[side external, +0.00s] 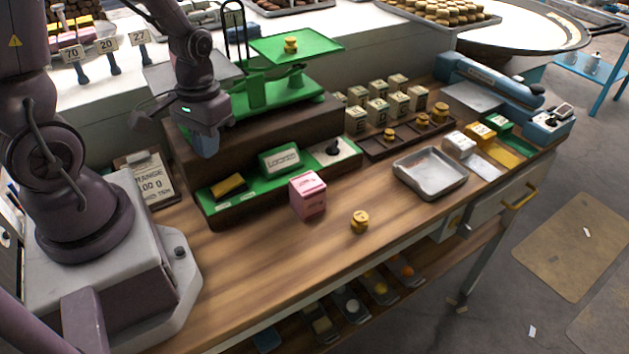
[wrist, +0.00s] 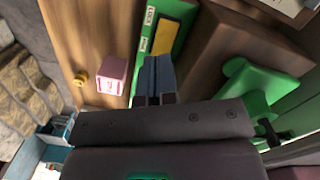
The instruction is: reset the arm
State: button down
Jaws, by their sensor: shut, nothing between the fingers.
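My gripper (side external: 205,146) hangs in the air above the left part of the wooden bench, in front of the dark brown block that carries the green scale. Its blue fingers are together with nothing between them; they also show in the wrist view (wrist: 156,75). My arm is raised and bent, with its base at the left end of the bench. A pink carton (side external: 308,195) stands on the bench to the right of and below my gripper, and it shows in the wrist view (wrist: 112,74). A small brass weight (side external: 359,221) stands apart from it on the bare wood.
A green balance scale (side external: 265,93) stands on the block, with a brass weight (side external: 291,45) on its upper plate. A green tray (side external: 215,203) lies close below my gripper. A metal tray (side external: 430,173) and several weight boxes (side external: 378,110) are farther right. The front wood is mostly clear.

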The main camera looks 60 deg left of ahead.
jog(key=d+r+m+t, duration=0.2)
jog(key=d+r+t, duration=0.1)
jog(key=r, duration=0.6)
jog(key=d+r+m+t, duration=0.3)
jog(key=d+r, duration=0.2)
jog(key=r, duration=0.5)
jog(key=shift+s+r, duration=0.2)
jog(key=shift+s, duration=0.25)
